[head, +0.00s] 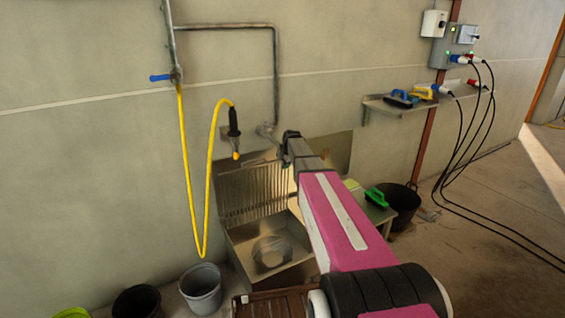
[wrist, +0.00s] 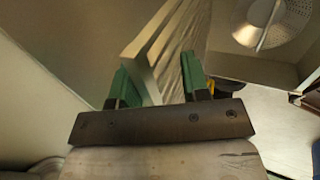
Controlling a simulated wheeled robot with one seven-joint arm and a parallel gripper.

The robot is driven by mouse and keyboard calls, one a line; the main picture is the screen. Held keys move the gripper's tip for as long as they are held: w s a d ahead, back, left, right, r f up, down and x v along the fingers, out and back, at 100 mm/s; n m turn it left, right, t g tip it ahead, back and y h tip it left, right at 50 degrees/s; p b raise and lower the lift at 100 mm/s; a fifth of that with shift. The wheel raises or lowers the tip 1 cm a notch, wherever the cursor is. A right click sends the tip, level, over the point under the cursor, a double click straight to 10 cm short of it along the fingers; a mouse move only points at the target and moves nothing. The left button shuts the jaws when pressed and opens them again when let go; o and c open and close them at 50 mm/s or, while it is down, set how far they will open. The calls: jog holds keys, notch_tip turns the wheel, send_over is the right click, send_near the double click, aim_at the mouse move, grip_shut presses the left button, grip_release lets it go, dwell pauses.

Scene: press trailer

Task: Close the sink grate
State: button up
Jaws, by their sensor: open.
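The sink grate (head: 250,190) is a slatted metal rack. In the head view it stands raised against the wall at the back of the metal sink (head: 240,240). In the wrist view the grate's edge (wrist: 152,52) runs between the two green fingers of my gripper (wrist: 158,78). The jaws are open, one finger on each side of the edge; I cannot tell whether either touches it. My arm covers the right part of the grate in the head view. A round bucket or strainer (head: 271,251) sits in the basin; a perforated round piece (wrist: 275,22) shows in the wrist view.
A yellow hose (head: 207,190) hangs left of the grate. Buckets (head: 201,290) stand on the floor at the front left. A brown slatted crate (head: 275,303) is in front of the sink. A side surface with a green brush (head: 376,198) is at the right.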

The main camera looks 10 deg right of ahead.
jog(key=shift+s+d, duration=0.15)
jog(key=shift+s, duration=0.25)
jog(key=s, duration=0.1)
jog(key=s+d, duration=0.1)
jog(key=s, duration=0.1)
jog(key=s+f, duration=0.1)
jog(key=s, duration=0.1)
jog(key=shift+s+d+f, duration=0.1)
jog(key=shift+s+d, duration=0.05)
jog(key=shift+d, duration=0.2)
dwell(0.4)
jog(key=shift+s, duration=0.1)
jog(key=s, duration=0.1)
jog(key=s+d+f, duration=0.1)
jog(key=s, duration=0.1)
jog(key=s+f, duration=0.1)
jog(key=s, duration=0.1)
jog(key=shift+d, duration=0.35)
dwell(0.5)
jog(key=shift+f, duration=0.1)
